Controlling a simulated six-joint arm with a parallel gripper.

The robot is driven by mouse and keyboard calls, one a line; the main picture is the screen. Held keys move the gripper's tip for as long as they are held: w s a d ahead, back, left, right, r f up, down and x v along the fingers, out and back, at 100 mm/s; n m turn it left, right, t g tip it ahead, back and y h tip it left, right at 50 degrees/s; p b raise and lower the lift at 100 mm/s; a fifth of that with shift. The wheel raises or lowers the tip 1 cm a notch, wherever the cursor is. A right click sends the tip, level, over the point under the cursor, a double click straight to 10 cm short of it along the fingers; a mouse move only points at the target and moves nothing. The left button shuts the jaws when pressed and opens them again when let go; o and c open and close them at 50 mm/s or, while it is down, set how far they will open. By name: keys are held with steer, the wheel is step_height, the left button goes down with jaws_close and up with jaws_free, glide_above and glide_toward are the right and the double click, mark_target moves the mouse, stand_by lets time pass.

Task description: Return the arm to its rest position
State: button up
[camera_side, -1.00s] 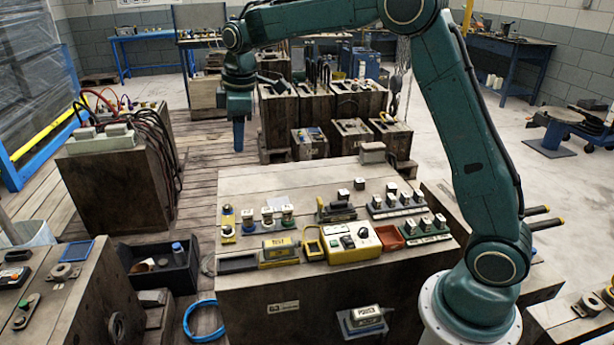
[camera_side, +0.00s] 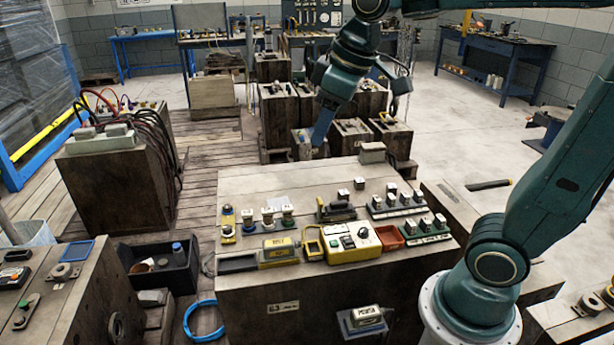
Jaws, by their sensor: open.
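My gripper (camera_side: 322,128) hangs in the air at the upper middle of the side view, in front of the wooden crates. Its blue end points down and slightly left, above and behind the far edge of the workbench (camera_side: 250,183). It is open, and nothing shows held in it. The fingertips are small and seen edge-on. My arm rises from the white base at the lower right, leans right, and passes out of the picture at the top and right.
The bench carries a yellow meter box (camera_side: 350,243), a red tray (camera_side: 389,238), and several small blocks on holders. Wooden crates (camera_side: 281,120) stand behind. A cable-topped crate (camera_side: 115,185) is left. A black bin (camera_side: 160,268) is lower left. Floor at right is mostly clear.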

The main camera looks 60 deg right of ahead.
steer(key=s+f+m+t, duration=0.1)
steer(key=s+f+m, duration=0.2)
steer(key=s, duration=1)
steer(key=shift+a+f, duration=0.2)
steer(key=shift+f, duration=0.65)
steer(key=shift+w, duration=0.1)
